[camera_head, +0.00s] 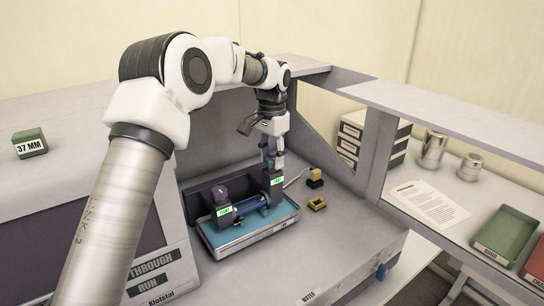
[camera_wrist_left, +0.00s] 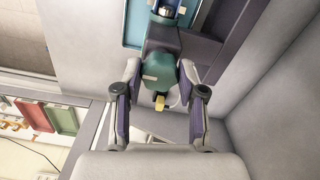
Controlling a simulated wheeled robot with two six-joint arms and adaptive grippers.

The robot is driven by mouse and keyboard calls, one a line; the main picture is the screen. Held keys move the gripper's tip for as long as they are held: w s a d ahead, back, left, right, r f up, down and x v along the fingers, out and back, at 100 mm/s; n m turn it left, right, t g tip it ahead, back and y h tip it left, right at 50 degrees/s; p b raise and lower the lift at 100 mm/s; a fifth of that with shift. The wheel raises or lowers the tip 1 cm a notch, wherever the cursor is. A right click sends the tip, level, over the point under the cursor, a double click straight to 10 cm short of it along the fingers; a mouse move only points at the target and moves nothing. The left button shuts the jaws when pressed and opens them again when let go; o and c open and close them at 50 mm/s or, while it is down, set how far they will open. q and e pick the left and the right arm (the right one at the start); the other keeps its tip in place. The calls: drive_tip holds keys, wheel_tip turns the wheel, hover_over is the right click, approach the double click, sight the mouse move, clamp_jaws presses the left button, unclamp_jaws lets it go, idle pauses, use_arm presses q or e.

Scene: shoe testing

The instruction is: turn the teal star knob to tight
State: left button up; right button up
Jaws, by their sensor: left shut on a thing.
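The teal star knob (camera_wrist_left: 158,66) shows in the left wrist view, with a small pale mark on it. It sits between the two fingers of my left gripper (camera_wrist_left: 160,76), which is shut on it. In the head view my left gripper (camera_head: 272,155) comes down from above onto the right end of the test fixture (camera_head: 247,206), and it mostly hides the knob there. The fixture is dark purple with green labels, too small to read surely, and stands in a blue tray (camera_head: 232,244). The knob's turn position cannot be told. My right gripper is not in view.
Two yellow pieces, a block (camera_head: 315,178) and a small ring-like one (camera_head: 318,204), lie right of the tray. A grey upright post (camera_head: 376,150) divides off the right bench, with a paper sheet (camera_head: 430,203), metal cans (camera_head: 433,149) and a green bin (camera_head: 507,232).

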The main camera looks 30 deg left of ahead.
sight(272, 158)
use_arm(q)
drive_tip(key=o, duration=1.1)
drive_tip(key=shift+o, duration=0.2)
wheel_tip(272, 158, up, 12)
drive_tip(key=shift+w, duration=0.1)
